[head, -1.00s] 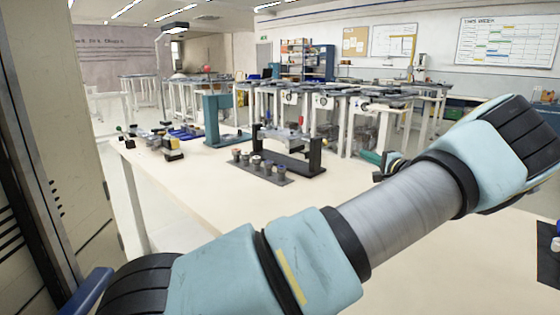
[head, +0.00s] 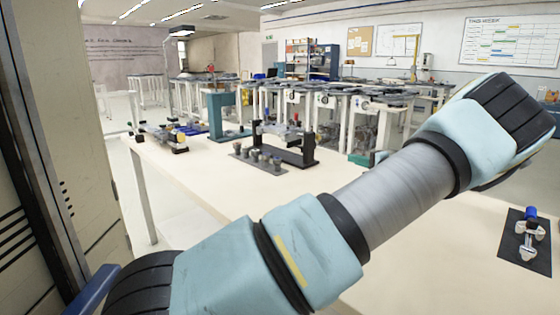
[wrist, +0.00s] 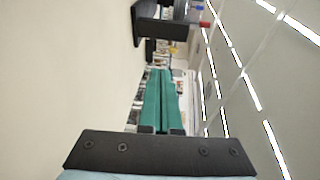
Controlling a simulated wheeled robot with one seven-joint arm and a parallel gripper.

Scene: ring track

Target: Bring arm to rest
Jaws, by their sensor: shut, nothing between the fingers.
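My arm (head: 395,195) crosses the head view from the lower left to the upper right, over the bench. My gripper (wrist: 161,85) shows in the wrist view with its two green fingers together and nothing between them. In the head view the gripper is mostly hidden behind my forearm. The wrist view is turned on its side, with the pale bench top on the left and ceiling lights on the right.
The pale bench (head: 205,175) carries a black stand (head: 297,148), several small cylinders on a dark mat (head: 238,153), a teal post (head: 216,115) and small tools (head: 178,137). A metal part (head: 529,228) lies on a dark mat at right. The bench middle looks clear.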

